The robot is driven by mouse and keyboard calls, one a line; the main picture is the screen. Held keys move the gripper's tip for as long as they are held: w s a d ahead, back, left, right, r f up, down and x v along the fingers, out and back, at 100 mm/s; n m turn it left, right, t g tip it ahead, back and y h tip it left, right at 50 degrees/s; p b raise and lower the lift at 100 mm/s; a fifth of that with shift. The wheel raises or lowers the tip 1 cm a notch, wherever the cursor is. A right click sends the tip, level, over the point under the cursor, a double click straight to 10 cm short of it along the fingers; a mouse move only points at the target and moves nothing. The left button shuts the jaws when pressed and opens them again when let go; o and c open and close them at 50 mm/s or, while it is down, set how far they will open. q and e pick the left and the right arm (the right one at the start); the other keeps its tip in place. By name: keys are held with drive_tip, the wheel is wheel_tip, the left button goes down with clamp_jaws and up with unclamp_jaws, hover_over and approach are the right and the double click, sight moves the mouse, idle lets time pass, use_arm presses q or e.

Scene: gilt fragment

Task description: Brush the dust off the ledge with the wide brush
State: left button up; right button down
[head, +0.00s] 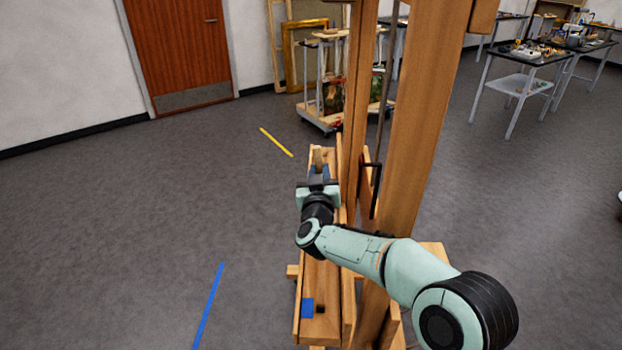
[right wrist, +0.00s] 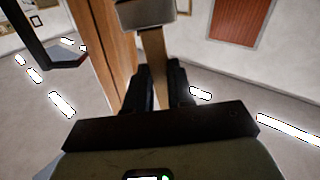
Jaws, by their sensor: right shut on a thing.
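The wooden ledge (head: 319,283) is the long tray of an easel in the head view, running from the middle to the bottom edge. My right gripper (head: 318,172) is over its far part. In the right wrist view its dark fingers (right wrist: 160,88) are shut on the flat wooden handle (right wrist: 153,58) of what looks like the wide brush. A grey block (right wrist: 148,12) is at the handle's far end. Whether the brush touches the ledge cannot be told. I cannot make out dust. My left gripper is not in view.
The easel's upright wooden posts (head: 417,125) rise just right of the ledge. A blue piece (head: 307,308) lies on the near end of the ledge. A loaded cart (head: 322,122) stands behind, and tables (head: 520,82) are at the back right.

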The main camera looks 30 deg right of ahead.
use_arm(q)
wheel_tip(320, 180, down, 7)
drive_tip(key=b, duration=0.7)
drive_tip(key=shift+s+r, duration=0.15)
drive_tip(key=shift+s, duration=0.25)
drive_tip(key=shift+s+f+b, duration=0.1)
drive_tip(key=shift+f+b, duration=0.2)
drive_tip(key=shift+b, duration=0.15)
idle(0.6)
